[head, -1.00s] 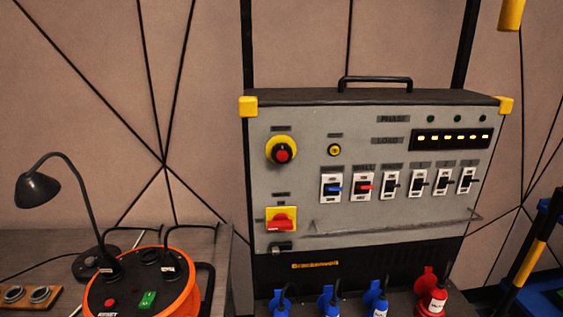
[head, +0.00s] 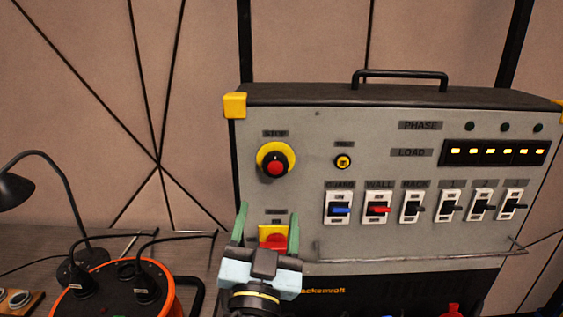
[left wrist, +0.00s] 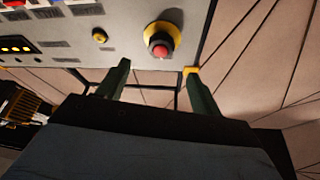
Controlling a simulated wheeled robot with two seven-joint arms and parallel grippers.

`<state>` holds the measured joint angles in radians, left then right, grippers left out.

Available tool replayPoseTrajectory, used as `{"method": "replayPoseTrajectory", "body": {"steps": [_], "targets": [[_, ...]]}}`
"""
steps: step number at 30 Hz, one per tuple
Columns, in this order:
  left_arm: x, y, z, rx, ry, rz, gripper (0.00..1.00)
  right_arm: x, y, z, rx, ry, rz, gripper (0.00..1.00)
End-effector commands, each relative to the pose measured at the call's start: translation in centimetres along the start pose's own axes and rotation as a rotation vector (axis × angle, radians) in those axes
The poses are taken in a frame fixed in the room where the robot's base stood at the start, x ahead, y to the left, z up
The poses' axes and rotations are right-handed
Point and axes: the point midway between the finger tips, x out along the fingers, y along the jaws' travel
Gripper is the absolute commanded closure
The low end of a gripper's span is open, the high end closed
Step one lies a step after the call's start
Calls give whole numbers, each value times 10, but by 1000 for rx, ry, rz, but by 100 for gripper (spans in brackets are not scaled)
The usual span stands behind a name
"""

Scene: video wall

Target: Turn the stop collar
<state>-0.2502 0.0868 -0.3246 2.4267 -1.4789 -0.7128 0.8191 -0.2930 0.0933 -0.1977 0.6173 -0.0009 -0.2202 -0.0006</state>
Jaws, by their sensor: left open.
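The stop collar (head: 263,157) is a yellow ring around a red button (head: 275,168) at the upper left of the grey panel, under a STOP label. My left gripper (head: 267,222) is open and empty, with green fingers pointing up, below the stop collar and in front of the red and yellow main switch. In the left wrist view the collar (left wrist: 175,31) and its red button show at the top, beyond and between the open fingers (left wrist: 157,82). The gripper is apart from the collar. My right gripper is not in view.
Several rocker switches (head: 411,207) and a small yellow-ringed key or button (head: 343,161) sit right of the collar. A thin rail (head: 420,255) sticks out along the panel's lower edge. An orange cable reel (head: 165,290) and a black lamp (head: 18,188) stand at left.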

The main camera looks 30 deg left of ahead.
Motion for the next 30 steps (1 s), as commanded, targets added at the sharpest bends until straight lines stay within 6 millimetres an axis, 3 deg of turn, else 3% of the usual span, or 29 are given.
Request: {"method": "replayPoseTrajectory", "body": {"steps": [3, 6, 15, 21, 30], "targets": [[26, -2, -5, 4, 3, -2, 34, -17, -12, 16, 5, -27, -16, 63], [49, -2, -5, 4, 3, -2, 34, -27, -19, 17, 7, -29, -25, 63], [102, -1, -2, 4, -1, -1, 34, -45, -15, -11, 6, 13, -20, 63], [116, -1, 0, 3, -2, -1, 34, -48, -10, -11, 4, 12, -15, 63], [118, -1, 1, 3, -3, -1, 34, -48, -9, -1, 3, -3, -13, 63]]}}
